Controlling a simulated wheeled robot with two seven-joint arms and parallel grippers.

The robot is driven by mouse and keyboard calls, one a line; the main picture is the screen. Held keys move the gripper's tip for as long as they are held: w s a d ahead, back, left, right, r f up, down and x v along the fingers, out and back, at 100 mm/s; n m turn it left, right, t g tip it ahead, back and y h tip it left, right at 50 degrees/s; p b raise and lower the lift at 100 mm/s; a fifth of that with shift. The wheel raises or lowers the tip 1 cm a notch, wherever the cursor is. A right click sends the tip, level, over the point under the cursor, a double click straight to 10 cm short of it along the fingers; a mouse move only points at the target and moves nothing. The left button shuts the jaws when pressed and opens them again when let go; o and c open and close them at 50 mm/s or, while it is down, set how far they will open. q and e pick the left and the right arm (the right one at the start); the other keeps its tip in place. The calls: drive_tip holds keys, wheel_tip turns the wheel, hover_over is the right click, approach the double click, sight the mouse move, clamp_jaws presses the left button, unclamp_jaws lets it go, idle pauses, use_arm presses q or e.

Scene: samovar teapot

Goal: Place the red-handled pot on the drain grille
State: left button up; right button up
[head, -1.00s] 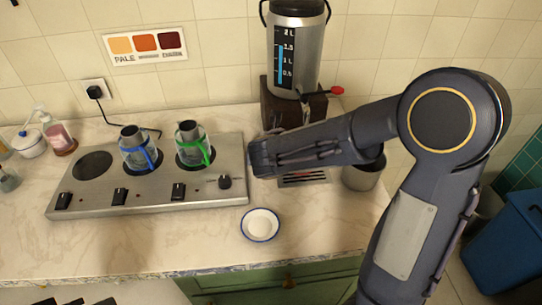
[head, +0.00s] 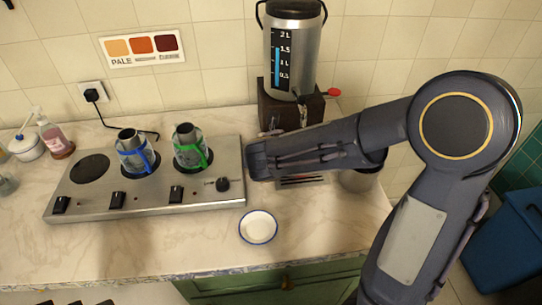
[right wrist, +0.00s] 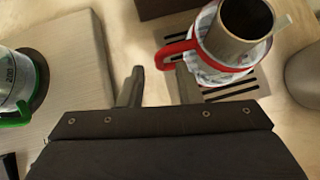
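The red-handled pot (right wrist: 235,35) shows in the right wrist view as an open metal cylinder in a glass body. It appears to stand upright on the slotted drain grille (right wrist: 242,92), though its base is partly hidden. Its red handle (right wrist: 172,53) points toward my right gripper (right wrist: 160,75). The two fingers are apart, with the handle at or just beyond their tips and not clamped. In the head view my right forearm hides the pot, and only part of the grille (head: 303,181) shows below it. My left gripper is not in view.
A stove (head: 90,200) carries a blue-handled pot (head: 132,152) and a green-handled pot (head: 187,147). A white saucer (head: 258,227) lies in front on the counter. A metal dispenser (head: 291,50) stands behind the grille, and a metal container (head: 360,179) is to its right.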

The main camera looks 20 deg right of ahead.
drive_tip(key=p+v, duration=0.2)
drive_tip(key=v, duration=0.8)
drive_tip(key=s+d+f+m+g+y, duration=0.1)
drive_tip(key=s+d+m+g, duration=0.15)
drive_tip(key=s+m, duration=0.45)
drive_tip(key=s+d+f+m+g+y, duration=0.15)
drive_tip(key=s+d+m, duration=0.3)
drive_tip(key=m, duration=0.45)
drive_tip(key=s+a+m+y, duration=0.2)
drive_tip(key=s+m, duration=0.1)
drive_tip(key=m, duration=0.5)
drive_tip(key=s+a+r+m+t+y, duration=0.1)
drive_tip(key=s+a+m+y, duration=0.1)
drive_tip(key=m, duration=0.6)
drive_tip(key=s+y, duration=0.1)
drive_tip(key=s, duration=0.1)
drive_tip(key=shift+s+r+m+t, duration=0.2)
drive_tip(key=shift+s+m+t, duration=0.1)
